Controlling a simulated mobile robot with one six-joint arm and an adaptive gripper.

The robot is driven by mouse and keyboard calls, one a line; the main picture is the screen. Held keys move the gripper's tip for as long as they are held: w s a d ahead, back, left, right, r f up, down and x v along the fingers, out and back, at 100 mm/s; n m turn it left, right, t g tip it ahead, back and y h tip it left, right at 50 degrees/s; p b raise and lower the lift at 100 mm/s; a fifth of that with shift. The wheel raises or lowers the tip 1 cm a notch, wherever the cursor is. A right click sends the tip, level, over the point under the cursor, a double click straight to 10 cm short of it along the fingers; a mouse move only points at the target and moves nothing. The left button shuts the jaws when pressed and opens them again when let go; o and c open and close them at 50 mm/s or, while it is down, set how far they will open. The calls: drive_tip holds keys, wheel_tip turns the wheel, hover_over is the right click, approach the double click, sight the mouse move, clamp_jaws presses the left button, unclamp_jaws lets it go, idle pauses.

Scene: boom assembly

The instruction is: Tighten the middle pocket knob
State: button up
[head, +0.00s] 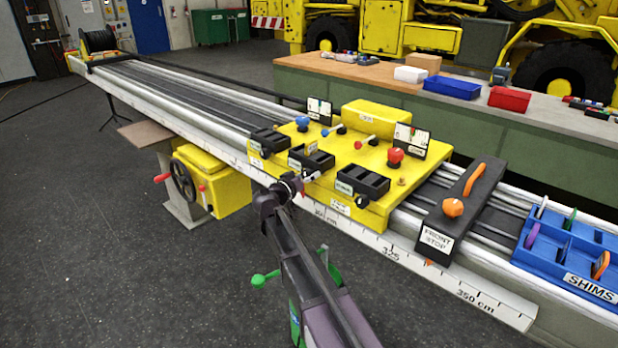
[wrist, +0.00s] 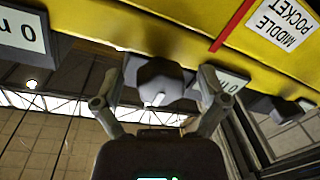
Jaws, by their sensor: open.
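The yellow boom carriage (head: 345,205) carries three black pockets on its front. The middle pocket (head: 311,160) lies just beyond my gripper (head: 298,184) in the head view. In the wrist view a dark faceted knob (wrist: 160,80) with a pale mark sits between the fingers of my gripper (wrist: 158,92). The fingers are open on either side of it, with narrow gaps visible. An upside-down "MIDDLE POCKET" label (wrist: 283,22) is at the upper right. In the head view my gripper largely hides the middle knob.
Other pocket knobs stand at the left (head: 266,152) and right (head: 362,202). The black front stop (head: 460,212) and blue shim tray (head: 570,245) are to the right along the rail. A yellow box with a handwheel (head: 184,180) hangs at the left. Open floor lies in front.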

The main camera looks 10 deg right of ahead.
drive_tip(key=shift+n, duration=0.5)
